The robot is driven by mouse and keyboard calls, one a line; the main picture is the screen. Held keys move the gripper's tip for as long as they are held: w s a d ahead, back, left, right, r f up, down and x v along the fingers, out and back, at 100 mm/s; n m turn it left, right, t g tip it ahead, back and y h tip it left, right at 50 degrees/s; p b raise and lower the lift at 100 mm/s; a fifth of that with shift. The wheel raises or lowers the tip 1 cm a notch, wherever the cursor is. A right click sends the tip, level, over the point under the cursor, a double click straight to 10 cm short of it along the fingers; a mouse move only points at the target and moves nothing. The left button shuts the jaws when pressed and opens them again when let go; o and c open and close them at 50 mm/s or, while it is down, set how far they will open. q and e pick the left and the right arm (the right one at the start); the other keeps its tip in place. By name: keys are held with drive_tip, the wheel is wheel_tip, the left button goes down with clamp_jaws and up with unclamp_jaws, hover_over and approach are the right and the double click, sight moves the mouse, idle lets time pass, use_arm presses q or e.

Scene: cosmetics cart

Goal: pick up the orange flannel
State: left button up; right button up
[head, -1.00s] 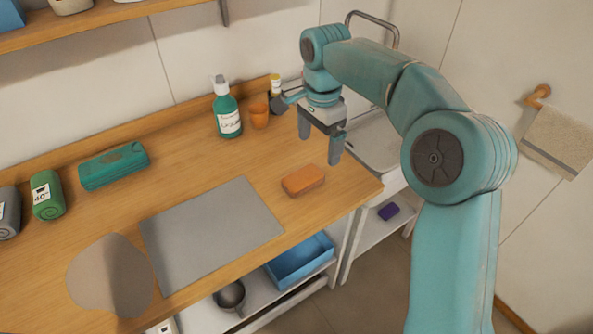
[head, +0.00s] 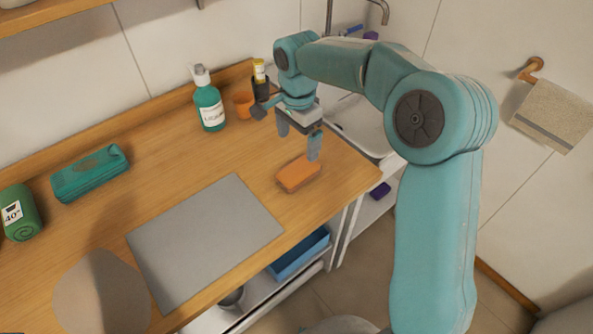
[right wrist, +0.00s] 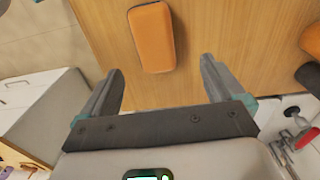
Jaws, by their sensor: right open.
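The orange flannel (head: 298,174) is a small folded block with rounded edges, lying on the wooden worktop near its front right edge. It shows in the right wrist view (right wrist: 152,38) just beyond the fingertips. My right gripper (head: 298,147) is open and empty, above and slightly behind the flannel in the head view. One finger overlaps the flannel's far right end in the picture; I cannot tell the exact height gap. In the right wrist view, the two fingers (right wrist: 162,65) are spread wider than the flannel, with worktop between them. My left gripper is not in view.
A grey mat (head: 205,240) lies left of the flannel. Behind stand a green pump bottle (head: 210,108), an orange cup (head: 243,104) and a dark holder with a yellow-capped tube (head: 260,84). A sink (head: 362,126) is at the right.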

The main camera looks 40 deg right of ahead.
sight(298, 168)
wheel_tip(298, 168, down, 4)
drive_tip(key=shift+d+r, duration=0.1)
drive_tip(key=shift+r, duration=0.15)
drive_tip(key=shift+s+f, duration=0.35)
drive_tip(key=shift+s, duration=0.1)
drive_tip(key=f, duration=0.2)
drive_tip(key=f+p, duration=0.1)
drive_tip(key=f, duration=0.1)
drive_tip(key=shift+w+a, duration=0.1)
drive_tip(key=shift+a, duration=0.2)
drive_tip(key=shift+s+f, duration=0.25)
drive_tip(key=shift+f, duration=0.3)
drive_tip(key=shift+w+f, duration=0.15)
drive_tip(key=shift+w, duration=0.1)
drive_tip(key=c, duration=1)
